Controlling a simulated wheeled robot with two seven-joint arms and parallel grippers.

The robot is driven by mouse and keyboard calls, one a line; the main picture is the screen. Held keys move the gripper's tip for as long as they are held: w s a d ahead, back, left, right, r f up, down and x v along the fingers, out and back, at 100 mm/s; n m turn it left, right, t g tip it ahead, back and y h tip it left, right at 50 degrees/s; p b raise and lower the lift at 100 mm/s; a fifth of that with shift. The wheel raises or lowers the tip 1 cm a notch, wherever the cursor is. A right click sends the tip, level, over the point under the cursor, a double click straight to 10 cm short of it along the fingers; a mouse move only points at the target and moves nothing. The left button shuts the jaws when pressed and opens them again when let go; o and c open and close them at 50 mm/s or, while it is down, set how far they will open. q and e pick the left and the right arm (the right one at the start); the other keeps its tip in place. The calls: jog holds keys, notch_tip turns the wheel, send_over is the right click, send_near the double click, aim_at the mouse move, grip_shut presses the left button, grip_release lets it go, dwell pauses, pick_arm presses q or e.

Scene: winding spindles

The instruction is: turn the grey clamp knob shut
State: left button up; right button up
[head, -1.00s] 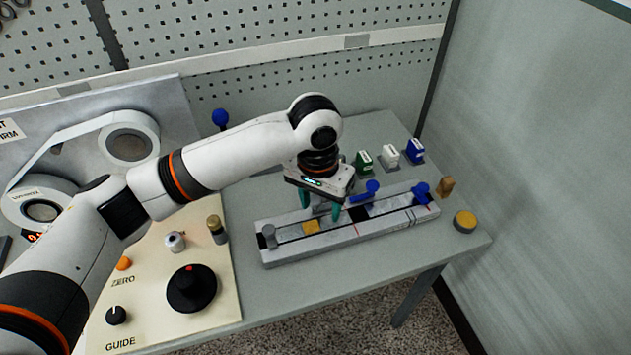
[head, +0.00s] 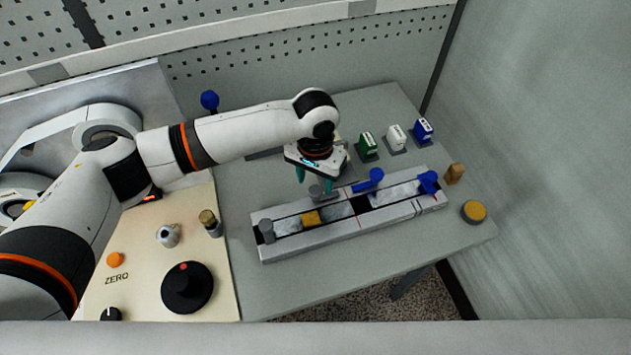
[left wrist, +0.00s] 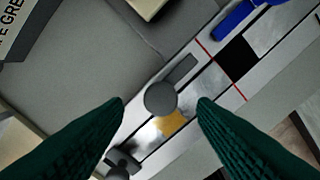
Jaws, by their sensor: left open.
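The grey clamp knob (head: 318,193) stands on the long slotted rail (head: 340,229), beside a yellow block (head: 311,218). In the left wrist view the knob (left wrist: 160,98) has a round top, and its short grey lever points to the upper right, roughly along the rail. My left gripper (head: 314,181) is open with its green fingers pointing down at the knob. In the left wrist view the fingertips lie on either side of the knob, apart from it; their exact height over it is unclear. My right gripper is out of view.
Blue clamps (head: 374,180) and (head: 428,182) stand further right on the rail, a grey post (head: 267,230) at its left end. Green, white and blue boxes stand behind. A control panel (head: 140,246) with knobs lies left. Table space in front of the rail is clear.

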aim_at(315, 190)
pick_arm(q)
notch_tip(315, 190, down, 2)
jog(key=shift+f, duration=0.5)
jog(key=shift+c, duration=0.2)
jog(key=c, duration=0.9)
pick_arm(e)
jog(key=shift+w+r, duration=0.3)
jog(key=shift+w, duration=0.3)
